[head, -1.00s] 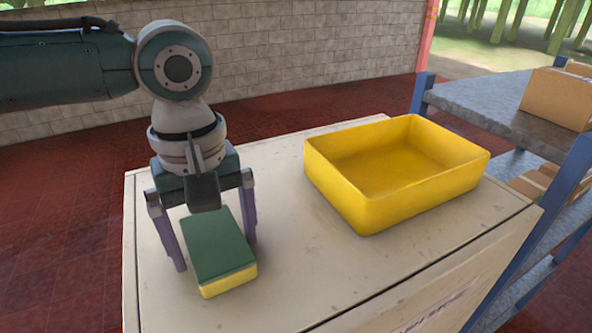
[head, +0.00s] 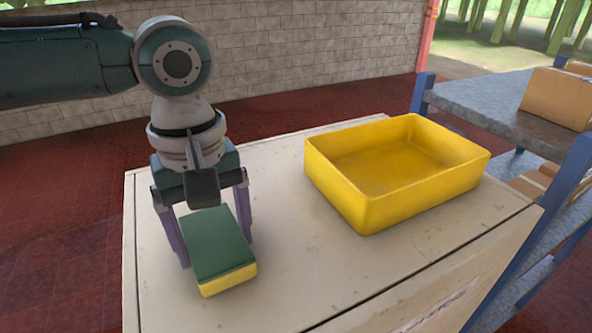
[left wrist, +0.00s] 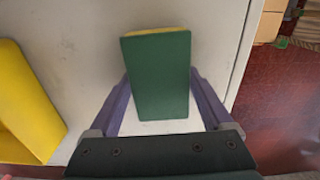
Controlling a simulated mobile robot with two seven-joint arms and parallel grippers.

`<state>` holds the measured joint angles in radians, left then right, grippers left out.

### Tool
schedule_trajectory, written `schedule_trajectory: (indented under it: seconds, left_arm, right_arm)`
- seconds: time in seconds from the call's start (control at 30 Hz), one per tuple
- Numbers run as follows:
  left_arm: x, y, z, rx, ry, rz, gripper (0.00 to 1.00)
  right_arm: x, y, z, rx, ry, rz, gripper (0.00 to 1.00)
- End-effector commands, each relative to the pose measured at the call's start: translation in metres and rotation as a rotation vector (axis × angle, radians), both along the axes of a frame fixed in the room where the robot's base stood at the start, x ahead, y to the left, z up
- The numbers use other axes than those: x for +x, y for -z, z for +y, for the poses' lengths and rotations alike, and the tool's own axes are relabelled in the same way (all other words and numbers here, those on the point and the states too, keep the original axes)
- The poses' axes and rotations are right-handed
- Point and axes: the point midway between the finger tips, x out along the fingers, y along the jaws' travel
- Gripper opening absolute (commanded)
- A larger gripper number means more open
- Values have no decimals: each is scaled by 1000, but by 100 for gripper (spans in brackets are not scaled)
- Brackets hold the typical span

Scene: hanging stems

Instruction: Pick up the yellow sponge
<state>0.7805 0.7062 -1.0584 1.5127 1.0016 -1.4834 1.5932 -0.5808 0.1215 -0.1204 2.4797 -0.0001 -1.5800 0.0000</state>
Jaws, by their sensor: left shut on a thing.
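The yellow sponge (head: 228,281) has a green top layer and lies on the pale box-like table at the left. In the left wrist view the sponge (left wrist: 158,78) shows its green face, with a yellow strip along its far edge. My left gripper (head: 214,253) points down over the sponge, with one purple finger on each side of it. The fingers are shut on the sponge's long sides. Whether the sponge is clear of the tabletop cannot be told. My right gripper is in neither view.
An empty yellow bin (head: 347,190) stands on the table (head: 300,270) to the right of the sponge. A blue-framed shelf (head: 480,105) with cardboard boxes (head: 556,98) stands beyond the table's right edge. The tabletop between sponge and bin is clear.

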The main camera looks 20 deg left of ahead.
Motion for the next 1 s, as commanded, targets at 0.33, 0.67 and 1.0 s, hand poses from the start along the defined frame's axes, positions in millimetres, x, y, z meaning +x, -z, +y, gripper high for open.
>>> schedule_trajectory:
  seconds: [0.33, 0.67, 1.0]
  left_arm:
    - [2, -56, 0, -1, 2, -12, 30]
    - [2, -163, 1, 3, -1, -8, 30]
    - [1, -197, 0, 0, -1, -1, 30]
  right_arm:
    - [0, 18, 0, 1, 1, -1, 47]
    - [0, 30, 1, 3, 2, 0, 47]
    - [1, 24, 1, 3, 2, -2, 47]
